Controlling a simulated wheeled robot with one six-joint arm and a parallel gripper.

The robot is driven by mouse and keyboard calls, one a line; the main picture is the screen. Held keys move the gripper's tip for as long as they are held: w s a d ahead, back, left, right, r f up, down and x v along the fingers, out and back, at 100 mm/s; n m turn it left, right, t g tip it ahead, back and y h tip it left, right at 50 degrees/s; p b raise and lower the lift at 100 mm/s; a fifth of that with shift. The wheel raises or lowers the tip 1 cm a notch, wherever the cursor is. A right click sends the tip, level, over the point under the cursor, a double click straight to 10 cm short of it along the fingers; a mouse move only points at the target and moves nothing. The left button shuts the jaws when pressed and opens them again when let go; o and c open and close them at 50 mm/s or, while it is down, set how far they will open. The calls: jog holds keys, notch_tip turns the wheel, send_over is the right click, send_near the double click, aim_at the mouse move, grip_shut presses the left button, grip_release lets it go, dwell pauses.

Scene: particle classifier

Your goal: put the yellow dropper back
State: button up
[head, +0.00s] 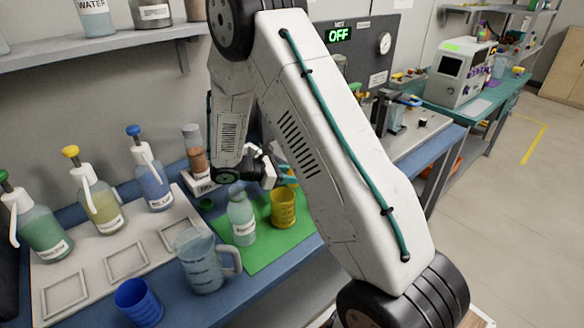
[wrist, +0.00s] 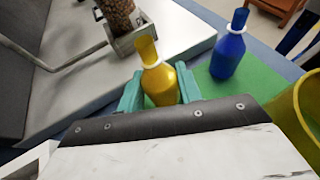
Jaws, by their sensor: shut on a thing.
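The yellow dropper (wrist: 157,78), a small yellow bottle with a white collar, is between the teal jaws of my gripper (wrist: 160,92) in the wrist view. The jaws are shut on its body. I cannot tell whether its base is lifted or touching a surface. In the head view my arm largely hides the gripper (head: 288,176), and the yellow dropper cannot be made out. A blue dropper (wrist: 229,48) stands on the green mat (wrist: 211,84), just right of the yellow one. The yellow beaker (head: 284,209) is close by on the mat and also at the wrist view's right edge (wrist: 307,104).
A capped bottle (head: 241,216) and a clear jug (head: 206,262) stand near the mat. A blue cup (head: 138,303) is at front left. Wash bottles with green, yellow and blue tops (head: 98,200) stand at the left. A granule-filled column (wrist: 117,14) stands beyond the gripper.

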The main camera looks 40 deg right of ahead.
jog(key=shift+f, duration=0.9)
jog(key=shift+f, duration=0.2)
jog(key=o, duration=1)
